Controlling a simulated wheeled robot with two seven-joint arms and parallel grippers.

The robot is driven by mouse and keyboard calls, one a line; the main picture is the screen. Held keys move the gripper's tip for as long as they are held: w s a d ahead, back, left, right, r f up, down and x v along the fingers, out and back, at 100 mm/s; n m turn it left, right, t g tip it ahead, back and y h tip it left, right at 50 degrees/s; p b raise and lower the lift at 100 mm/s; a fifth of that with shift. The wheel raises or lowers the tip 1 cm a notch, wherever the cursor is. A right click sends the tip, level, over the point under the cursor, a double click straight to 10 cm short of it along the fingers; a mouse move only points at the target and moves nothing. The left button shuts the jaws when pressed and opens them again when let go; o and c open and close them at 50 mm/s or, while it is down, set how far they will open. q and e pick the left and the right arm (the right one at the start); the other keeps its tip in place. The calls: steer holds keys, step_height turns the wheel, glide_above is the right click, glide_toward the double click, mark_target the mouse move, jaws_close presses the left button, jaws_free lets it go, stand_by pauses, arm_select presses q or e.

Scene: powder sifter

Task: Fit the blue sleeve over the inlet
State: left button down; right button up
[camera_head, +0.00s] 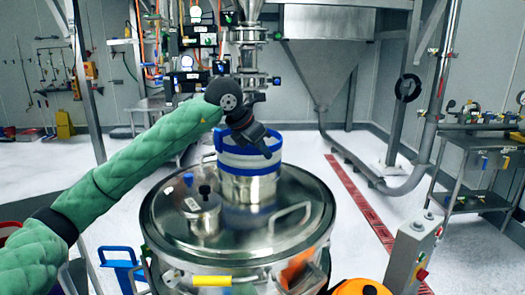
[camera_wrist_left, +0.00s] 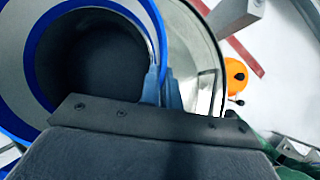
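The blue sleeve (camera_head: 234,159), a pale ring with blue upper and lower bands, sits at the top of the metal inlet (camera_head: 248,189) on the round steel lid. Its lower band appears level around the inlet's upper part; how far it overlaps is hard to tell. My left gripper (camera_head: 264,150) reaches down to the sleeve's right side. In the left wrist view, the two fingers (camera_wrist_left: 162,88) are close together with the sleeve's blue rim (camera_wrist_left: 157,35) between them. The dark inside of the sleeve lies left of the fingers. My right gripper is not in view.
The steel lid (camera_head: 165,235) carries a small capped port (camera_head: 202,213) and a handle (camera_head: 290,215). A large hopper (camera_head: 325,65) stands behind. A control post (camera_head: 408,255) and an orange object (camera_head: 360,287) are at the front right. Open floor lies left and right.

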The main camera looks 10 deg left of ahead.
mark_target(265, 167)
arm_select(q)
steer(key=shift+w+f+h+b, duration=0.15)
steer(key=shift+h+b, duration=0.35)
steer(key=shift+b, duration=1)
stand_by(1.2)
steer(key=shift+f+b, duration=0.9)
steer(key=shift+f, duration=0.35)
steer(key=c, duration=1.9)
jaws_free()
steer(key=o, duration=0.4)
steer(key=shift+w+d, duration=0.15)
steer(key=shift+w, duration=0.1)
steer(key=shift+s+r, duration=0.15)
steer(key=shift+s, duration=0.05)
steer(key=shift+b+v, duration=0.75)
steer(key=shift+v, duration=3)
steer(key=shift+w, duration=0.1)
